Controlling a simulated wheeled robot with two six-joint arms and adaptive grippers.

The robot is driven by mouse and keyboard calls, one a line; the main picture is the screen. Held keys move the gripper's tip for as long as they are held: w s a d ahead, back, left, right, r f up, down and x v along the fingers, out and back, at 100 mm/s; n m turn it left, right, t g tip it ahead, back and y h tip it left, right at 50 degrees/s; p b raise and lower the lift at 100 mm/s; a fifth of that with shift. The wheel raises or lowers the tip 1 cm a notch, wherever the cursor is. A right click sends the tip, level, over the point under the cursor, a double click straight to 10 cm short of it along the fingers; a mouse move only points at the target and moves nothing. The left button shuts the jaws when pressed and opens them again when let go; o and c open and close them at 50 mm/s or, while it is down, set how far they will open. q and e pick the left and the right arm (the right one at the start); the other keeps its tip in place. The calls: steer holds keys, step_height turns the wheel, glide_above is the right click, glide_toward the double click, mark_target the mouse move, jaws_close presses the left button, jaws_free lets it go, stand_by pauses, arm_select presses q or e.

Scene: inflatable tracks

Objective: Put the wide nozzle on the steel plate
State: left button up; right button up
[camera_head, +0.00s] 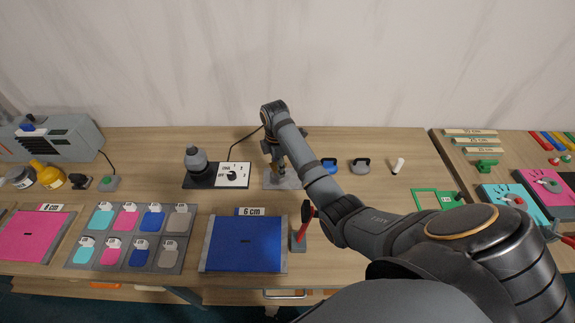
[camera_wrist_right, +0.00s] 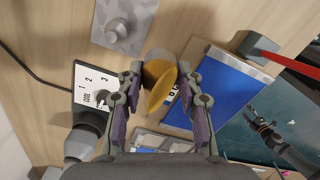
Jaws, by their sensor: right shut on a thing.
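My right gripper (camera_head: 277,163) is over the back middle of the table, close to the steel plate (camera_head: 270,184). In the right wrist view my right gripper (camera_wrist_right: 160,82) is shut on the wide nozzle (camera_wrist_right: 163,90), a brass-coloured piece with a broad flattened end. The nozzle appears apart from the plate. My left gripper (camera_wrist_right: 258,126) seems to show small at the right of the wrist view; its jaws are unclear.
A grey heater-like device (camera_head: 198,165) with a dial panel (camera_head: 234,176) stands left of the plate. A blue mat (camera_head: 243,245) lies in front, beside a red-handled tool (camera_head: 307,215). Blue (camera_head: 329,166) and grey (camera_head: 360,166) pieces and a white tube (camera_head: 398,165) lie to the right.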

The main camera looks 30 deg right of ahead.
arm_select(q)
steer(key=d+r+p, duration=0.2)
steer(key=d+r, duration=0.1)
steer(key=r, duration=0.2)
arm_select(e)
steer(key=s+a, duration=0.1)
steer(key=s, duration=0.5)
steer(key=w+d+f+b, duration=0.9)
steer(key=shift+w+d+f, duration=0.1)
steer(key=shift+d+f, duration=0.05)
steer(key=shift+w+d+b, duration=0.1)
steer(key=shift+w+b, duration=0.1)
steer(key=shift+b, duration=0.15)
arm_select(q)
step_height(320, 180, down, 10)
steer(key=shift+s+a+f, duration=0.15)
steer(key=shift+a, duration=0.25)
arm_select(e)
steer(key=shift+d, duration=0.1)
arm_select(q)
steer(key=shift+f, duration=0.1)
